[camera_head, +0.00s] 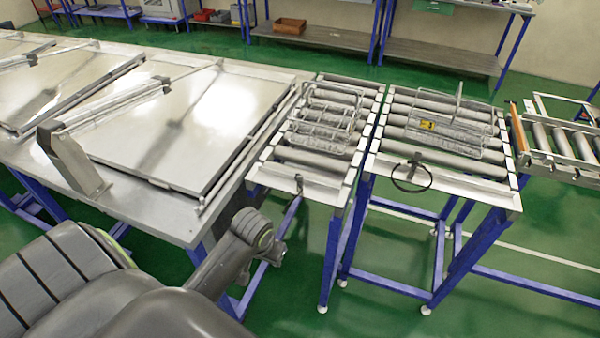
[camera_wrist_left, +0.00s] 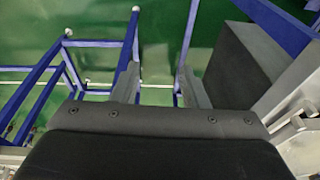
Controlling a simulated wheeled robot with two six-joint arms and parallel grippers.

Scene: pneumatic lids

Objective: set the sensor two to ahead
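Two small sensor-like fittings sit on the front rails of the roller conveyors in the head view. One is a small dark fitting (camera_head: 299,183) on the left conveyor. The other is a dark fitting with a black loop (camera_head: 411,172) on the right conveyor. No label shows which is sensor two, and their settings are too small to read. My left gripper (camera_wrist_left: 158,75) shows in the left wrist view with two grey fingers apart, nothing between them, above green floor and blue legs. In the head view its fingers are not visible. My right gripper is not in view.
Wire baskets stand on the left conveyor (camera_head: 325,115) and the right conveyor (camera_head: 455,125). A long metal table (camera_head: 150,205) with large lids (camera_head: 165,120) fills the left. Blue legs stand below the conveyors. Green floor (camera_head: 400,240) is open in front of them.

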